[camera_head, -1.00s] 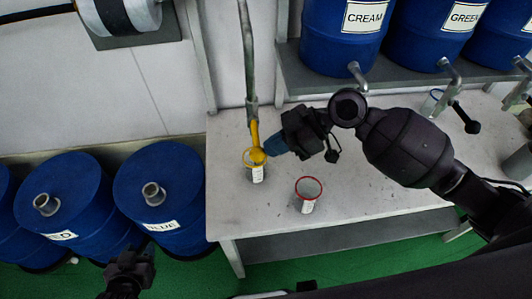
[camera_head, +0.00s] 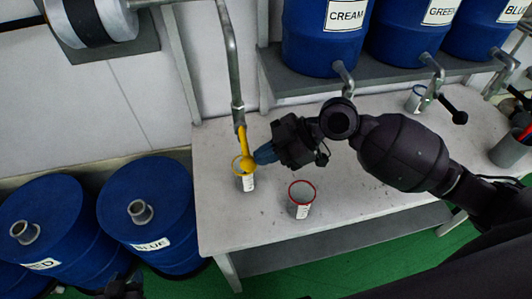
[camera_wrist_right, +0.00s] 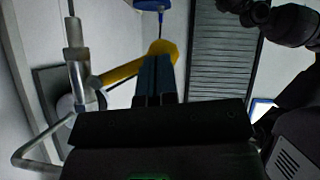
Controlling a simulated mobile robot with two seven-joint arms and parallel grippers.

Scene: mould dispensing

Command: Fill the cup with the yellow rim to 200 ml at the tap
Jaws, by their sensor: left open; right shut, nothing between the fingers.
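The cup with the yellow rim (camera_head: 247,184) stands upright on the white table, below the tap (camera_head: 238,112). It has a white label; its fill level cannot be read. The tap's yellow lever (camera_head: 242,140) hangs down in front of the cup's rim, its round end partly hiding it. My right gripper (camera_head: 262,155) is shut with nothing held, its blue fingertips at the lever's round end. In the right wrist view the fingers (camera_wrist_right: 155,75) lie against or just in front of the yellow lever (camera_wrist_right: 122,72); contact is unclear. My left gripper (camera_head: 122,288) is open at the bottom edge, mostly cut off.
A cup with a red rim (camera_head: 301,205) stands to the right on the table (camera_head: 345,200). A blue-rimmed cup (camera_head: 416,97) and a grey container (camera_head: 508,152) are further right. Blue drums with spouts stand on a shelf (camera_head: 290,82) above; more drums (camera_head: 150,215) stand at left.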

